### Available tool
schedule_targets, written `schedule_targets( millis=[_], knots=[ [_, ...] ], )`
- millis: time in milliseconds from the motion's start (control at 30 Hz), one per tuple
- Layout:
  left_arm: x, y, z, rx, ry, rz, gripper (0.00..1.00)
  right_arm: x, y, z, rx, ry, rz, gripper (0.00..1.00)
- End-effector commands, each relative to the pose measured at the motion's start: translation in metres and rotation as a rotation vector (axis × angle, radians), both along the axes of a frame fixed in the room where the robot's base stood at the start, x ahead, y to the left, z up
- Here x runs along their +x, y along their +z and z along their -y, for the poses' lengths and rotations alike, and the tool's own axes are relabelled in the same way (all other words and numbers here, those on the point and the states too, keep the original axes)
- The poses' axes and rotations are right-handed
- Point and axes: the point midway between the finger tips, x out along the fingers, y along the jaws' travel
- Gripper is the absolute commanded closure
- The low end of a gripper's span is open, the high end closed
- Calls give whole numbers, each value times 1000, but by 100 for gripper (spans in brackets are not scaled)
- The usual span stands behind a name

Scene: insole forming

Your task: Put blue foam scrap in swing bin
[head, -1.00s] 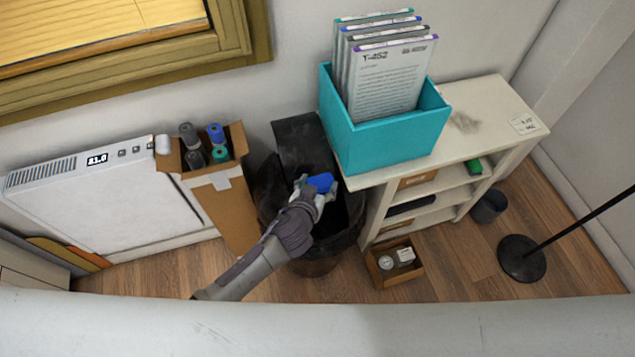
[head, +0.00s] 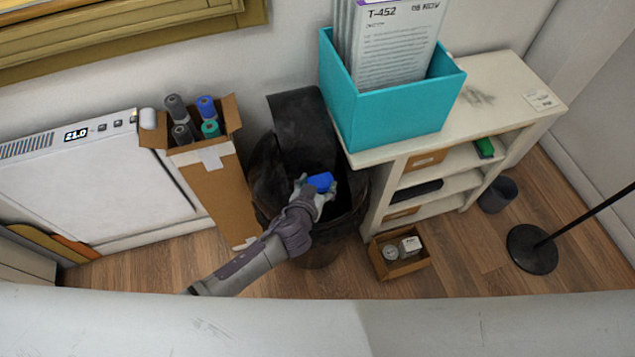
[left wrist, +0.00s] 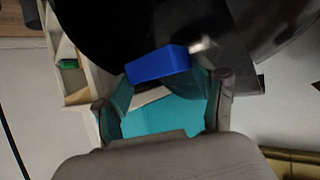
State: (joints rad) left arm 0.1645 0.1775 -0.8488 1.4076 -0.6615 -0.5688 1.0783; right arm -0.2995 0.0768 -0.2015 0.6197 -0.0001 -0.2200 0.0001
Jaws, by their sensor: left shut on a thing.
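The blue foam scrap (head: 321,181) is a small blue block at the tip of my left gripper (head: 318,190). The gripper is shut on it, over the open mouth of the black swing bin (head: 272,182). The bin's lid flap (head: 303,125) stands tilted up at the back. In the left wrist view the blue scrap (left wrist: 158,65) shows between the two fingers (left wrist: 165,95), with the dark bin (left wrist: 110,25) beyond it. My right gripper is not in view.
A white shelf (head: 400,155) with a teal file box (head: 390,125) stands close to the bin's right. A tall cardboard box (head: 222,195) with several rolls stands to its left. A small open box (head: 420,268) lies on the floor. A lamp base (head: 532,250) stands at right.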

Motion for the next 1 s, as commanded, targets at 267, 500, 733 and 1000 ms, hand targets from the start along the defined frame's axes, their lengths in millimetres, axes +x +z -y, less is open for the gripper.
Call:
schedule_targets(
  millis=[267, 500, 733, 1000],
  knots=[
    [-1, -41, 1, -2, 0, -2, 44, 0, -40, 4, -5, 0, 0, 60],
    [-1, -67, 1, -1, 1, -1, 44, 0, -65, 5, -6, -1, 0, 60],
    [0, -74, 0, -2, 0, -1, 44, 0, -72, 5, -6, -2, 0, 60],
    [0, -73, 0, -1, 0, 0, 23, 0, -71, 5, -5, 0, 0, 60]
  ],
)
